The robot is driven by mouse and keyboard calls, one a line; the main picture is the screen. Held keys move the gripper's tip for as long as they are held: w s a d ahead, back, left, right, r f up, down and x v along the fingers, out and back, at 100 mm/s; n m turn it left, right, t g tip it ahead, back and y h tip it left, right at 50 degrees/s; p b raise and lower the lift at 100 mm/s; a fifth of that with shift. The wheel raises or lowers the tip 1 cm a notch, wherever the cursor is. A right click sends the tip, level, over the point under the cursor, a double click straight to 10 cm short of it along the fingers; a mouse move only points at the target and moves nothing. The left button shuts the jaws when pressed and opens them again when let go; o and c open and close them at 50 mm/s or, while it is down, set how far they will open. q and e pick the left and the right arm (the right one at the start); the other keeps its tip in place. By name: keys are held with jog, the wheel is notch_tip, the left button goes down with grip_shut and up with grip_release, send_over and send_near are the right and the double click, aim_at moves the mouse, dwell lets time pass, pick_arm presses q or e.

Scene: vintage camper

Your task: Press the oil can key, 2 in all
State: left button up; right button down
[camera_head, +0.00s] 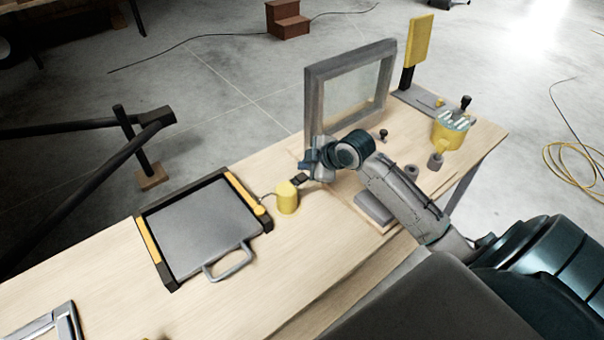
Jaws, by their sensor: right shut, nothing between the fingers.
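The oil can (287,198) is a small yellow cylinder standing upright on the wooden workbench, just right of a grey tray. A thin dark spout seems to reach left from it. Its key cannot be clearly made out. My right arm comes in from the lower right. My right gripper (300,180) is shut and empty, its dark fingertips just above and right of the can's top. I cannot tell whether the tips touch the can. My left gripper is not in view.
A grey tray (227,276) with a handle and black-yellow sides lies left of the can. A grey window frame (316,100) stands behind my gripper. A yellow pot (448,133) and small grey parts are farther right. The workbench (290,270) is clear in front of the can.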

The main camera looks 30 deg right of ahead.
aim_at(306, 178)
notch_tip(306, 178, up, 4)
jog(key=p, duration=0.3)
jog(key=shift+s+f, duration=0.1)
dwell(0.7)
